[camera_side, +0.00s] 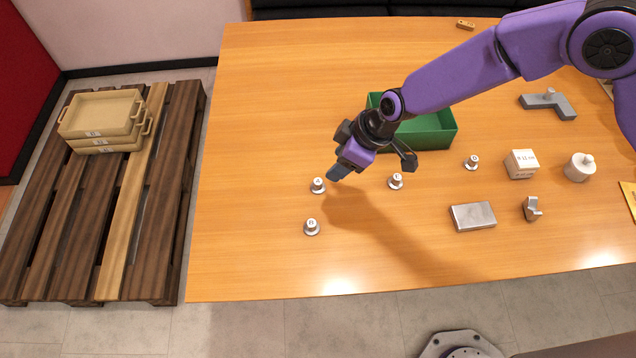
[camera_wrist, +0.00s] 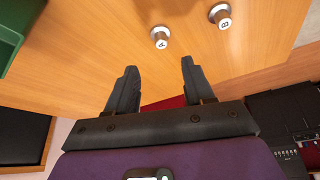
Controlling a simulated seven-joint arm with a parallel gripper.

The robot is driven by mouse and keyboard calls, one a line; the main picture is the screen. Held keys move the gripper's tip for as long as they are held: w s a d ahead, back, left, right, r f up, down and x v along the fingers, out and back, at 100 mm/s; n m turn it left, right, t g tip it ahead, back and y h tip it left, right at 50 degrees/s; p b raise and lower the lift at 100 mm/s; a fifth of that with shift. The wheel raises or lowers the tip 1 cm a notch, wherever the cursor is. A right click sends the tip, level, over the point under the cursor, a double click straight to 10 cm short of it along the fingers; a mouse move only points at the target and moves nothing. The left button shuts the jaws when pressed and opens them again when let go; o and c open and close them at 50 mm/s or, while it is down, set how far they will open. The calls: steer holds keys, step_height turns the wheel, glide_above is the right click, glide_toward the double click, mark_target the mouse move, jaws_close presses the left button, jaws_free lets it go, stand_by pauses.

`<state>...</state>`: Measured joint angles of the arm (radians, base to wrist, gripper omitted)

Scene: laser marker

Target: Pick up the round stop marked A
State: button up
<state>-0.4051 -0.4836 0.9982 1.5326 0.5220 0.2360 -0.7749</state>
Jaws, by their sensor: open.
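The round stop marked A (camera_side: 318,186) is a small silver metal piece with a wide base flange, upright on the wooden table. It also shows in the wrist view (camera_wrist: 160,38), beyond the fingertips and between their lines. My gripper (camera_side: 336,173) is above the table, just to the right of stop A in the side view, and apart from it. In the wrist view my gripper (camera_wrist: 159,68) is open, with nothing between its two dark fingers.
A similar stop marked B (camera_side: 311,228) stands near A. Two more stops (camera_side: 395,181) (camera_side: 472,162) stand to the right. A green tray (camera_side: 436,134) lies behind my gripper. A metal block (camera_side: 473,216) and other parts are at right. The table left of A is clear.

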mark_target(319, 181)
steer(key=shift+x, duration=4.9)
steer(key=shift+a, duration=0.1)
jaws_close()
